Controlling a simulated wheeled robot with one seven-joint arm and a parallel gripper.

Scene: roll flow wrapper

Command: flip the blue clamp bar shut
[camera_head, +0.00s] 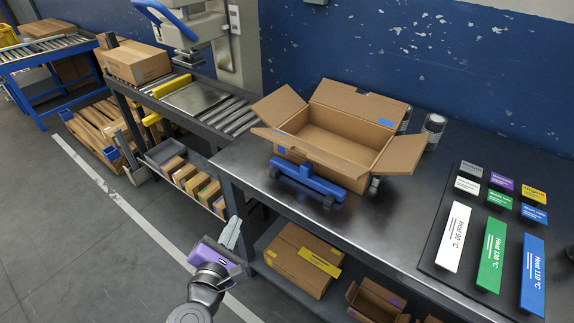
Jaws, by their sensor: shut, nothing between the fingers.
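A blue bar-shaped handle (164,17) stands raised and slanted on the grey machine (205,40) at the top left, partly cut off by the picture edge. A second blue piece (312,181) with dark ends sits at the front of an open cardboard box on the dark table. I cannot tell for sure which of the two is the clamp bar. My gripper (231,233), with a purple band behind its grey fingers, is shut and empty. It is in front of the table's left end, low in the picture, apart from both blue parts.
The open cardboard box (340,138) has its flaps spread on the dark table (390,215). Coloured label plates (491,255) lie at the right. A roller conveyor (232,115) joins at the left, with a closed carton (136,62). The floor at left is mostly clear.

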